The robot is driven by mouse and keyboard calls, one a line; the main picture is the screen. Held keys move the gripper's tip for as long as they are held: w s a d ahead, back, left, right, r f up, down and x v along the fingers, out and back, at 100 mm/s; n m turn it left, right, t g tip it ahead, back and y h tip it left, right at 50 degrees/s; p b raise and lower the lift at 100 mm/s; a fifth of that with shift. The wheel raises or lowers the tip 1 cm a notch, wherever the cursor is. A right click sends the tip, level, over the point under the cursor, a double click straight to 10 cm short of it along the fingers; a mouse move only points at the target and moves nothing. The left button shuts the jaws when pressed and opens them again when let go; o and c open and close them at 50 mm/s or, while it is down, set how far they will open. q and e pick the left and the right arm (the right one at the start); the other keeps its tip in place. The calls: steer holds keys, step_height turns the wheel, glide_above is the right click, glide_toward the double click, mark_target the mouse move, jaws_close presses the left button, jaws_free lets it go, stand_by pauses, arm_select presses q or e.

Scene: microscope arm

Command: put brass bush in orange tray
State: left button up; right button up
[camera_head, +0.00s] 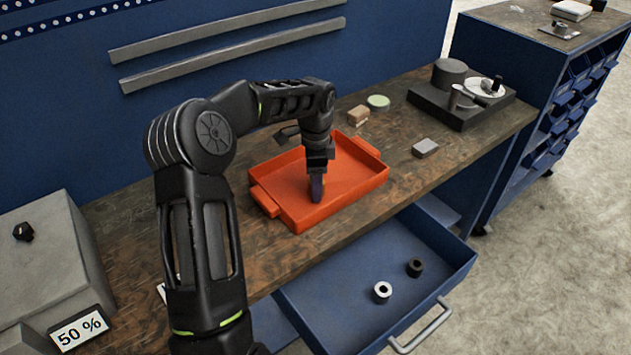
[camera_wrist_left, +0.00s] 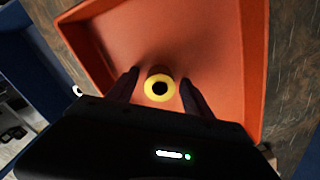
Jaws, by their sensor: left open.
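The orange tray (camera_head: 358,176) lies on the wooden workbench, and its floor (camera_wrist_left: 205,45) fills most of the left wrist view. My left gripper (camera_head: 317,190) reaches down into the tray. In the left wrist view its two fingers (camera_wrist_left: 158,88) stand apart, one on each side of the brass bush (camera_wrist_left: 159,87). The bush is a yellow ring with a dark hole, at or just above the tray floor. A gap shows between it and each finger. In the head view the bush is mostly hidden by the fingers. My right gripper is in neither view.
An open blue drawer (camera_head: 330,300) below the bench holds a pale ring (camera_head: 382,291) and a dark ring (camera_head: 415,267). A black device (camera_head: 460,105), a grey block (camera_head: 425,147), a wooden block (camera_head: 357,115) and a green disc (camera_head: 378,101) stand on the bench. A grey box (camera_head: 45,260) is at left.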

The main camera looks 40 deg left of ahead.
arm_select(q)
steer(key=shift+r, duration=0.1)
step_height(320, 180, up, 9)
steer(key=shift+r, duration=0.2)
step_height(320, 180, up, 3)
steer(key=shift+f+p, duration=0.15)
steer(key=shift+p, duration=0.8)
stand_by(0.8)
